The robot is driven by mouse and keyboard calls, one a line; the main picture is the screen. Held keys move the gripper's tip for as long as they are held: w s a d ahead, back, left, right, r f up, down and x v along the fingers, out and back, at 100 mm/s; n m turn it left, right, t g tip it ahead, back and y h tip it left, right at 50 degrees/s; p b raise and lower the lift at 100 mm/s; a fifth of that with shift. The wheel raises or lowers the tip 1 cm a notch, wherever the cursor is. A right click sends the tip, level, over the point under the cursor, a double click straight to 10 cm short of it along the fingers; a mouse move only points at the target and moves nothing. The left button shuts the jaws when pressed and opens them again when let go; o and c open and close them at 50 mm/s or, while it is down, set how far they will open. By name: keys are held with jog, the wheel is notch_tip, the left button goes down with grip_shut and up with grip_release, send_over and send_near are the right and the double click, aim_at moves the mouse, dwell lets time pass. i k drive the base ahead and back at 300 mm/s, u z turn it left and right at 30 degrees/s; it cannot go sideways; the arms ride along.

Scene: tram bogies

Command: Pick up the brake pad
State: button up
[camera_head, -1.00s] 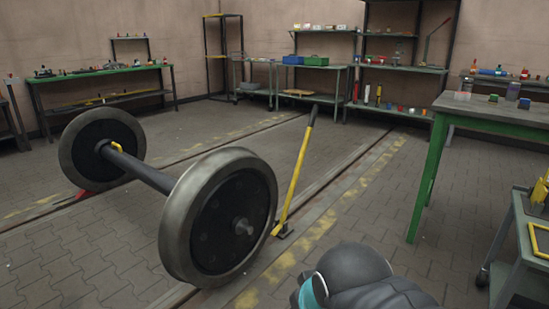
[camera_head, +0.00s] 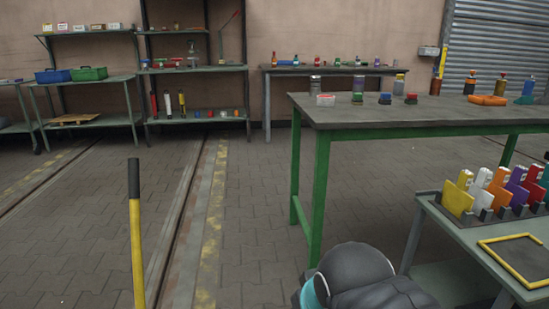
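No object is clearly recognisable as the brake pad. Small blocks lie on the green-legged workbench (camera_head: 420,118): a green one (camera_head: 357,98), a blue one (camera_head: 385,98) and a red one (camera_head: 411,98), too small to identify. My gripper is not in view; only a dark rounded part of my arm shows at bottom centre.
A yellow lever with a black grip (camera_head: 136,235) stands close at left. A yellow frame (camera_head: 515,262) lies on the trolley. Shelves (camera_head: 195,70) and a rear bench (camera_head: 335,70) line the back wall. Paved floor between the lever and workbench is clear.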

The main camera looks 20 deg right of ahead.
aim_at(483, 198)
jog(key=z, duration=1.05)
jog(key=i, duration=1.15)
jog(key=z, duration=1.15)
jog(key=i, duration=0.3)
jog(key=u, duration=0.05)
